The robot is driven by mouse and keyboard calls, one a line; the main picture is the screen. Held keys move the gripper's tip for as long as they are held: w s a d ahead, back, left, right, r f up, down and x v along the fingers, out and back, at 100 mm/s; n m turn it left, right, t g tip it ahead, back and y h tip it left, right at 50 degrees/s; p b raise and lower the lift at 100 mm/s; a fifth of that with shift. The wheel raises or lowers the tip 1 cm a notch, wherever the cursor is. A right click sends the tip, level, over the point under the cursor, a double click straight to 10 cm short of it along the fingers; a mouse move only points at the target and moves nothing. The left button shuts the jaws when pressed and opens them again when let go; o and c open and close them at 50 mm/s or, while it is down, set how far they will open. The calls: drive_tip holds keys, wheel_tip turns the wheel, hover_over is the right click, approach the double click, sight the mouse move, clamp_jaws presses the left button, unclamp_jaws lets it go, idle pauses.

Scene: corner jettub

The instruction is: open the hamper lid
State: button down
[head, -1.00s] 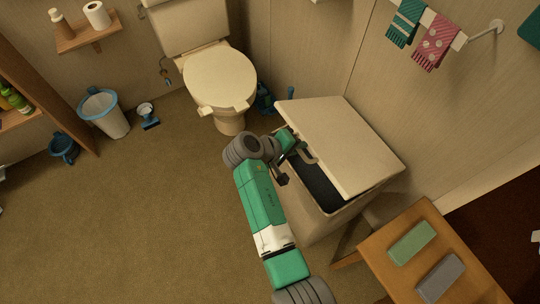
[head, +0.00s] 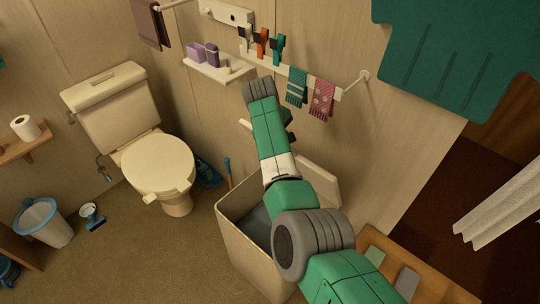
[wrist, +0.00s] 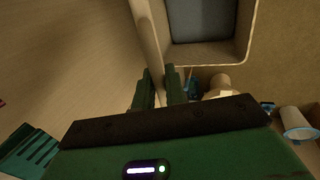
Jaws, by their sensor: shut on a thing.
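The beige hamper (head: 245,255) stands against the wall, right of the toilet. Its lid (head: 320,182) is swung up steeply, so the dark grey inside shows in the head view. My arm covers most of the lid. In the wrist view the lid edge (wrist: 147,38) runs as a pale strip down to my gripper (wrist: 161,82), whose two fingers are closed on it. Whether they hold the handle or the edge itself is hard to tell. The hamper's open mouth (wrist: 242,50) shows to the right there. In the head view the fingers are mostly hidden.
The toilet (head: 160,165) is left of the hamper. A small wall shelf (head: 220,68) and a rack with hanging towels (head: 297,88) are above, close to my arm. A wooden bench (head: 425,285) stands at right.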

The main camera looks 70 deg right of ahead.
drive_tip(key=shift+s+d+r, duration=0.1)
drive_tip(key=shift+s+d, duration=0.1)
drive_tip(key=shift+d, duration=0.2)
drive_tip(key=c, duration=1.5)
unclamp_jaws()
drive_tip(key=shift+c, duration=0.2)
drive_tip(key=v, duration=0.7)
drive_tip(key=shift+r+b, duration=0.4)
drive_tip(key=shift+b, duration=0.05)
drive_tip(key=shift+a, duration=0.1)
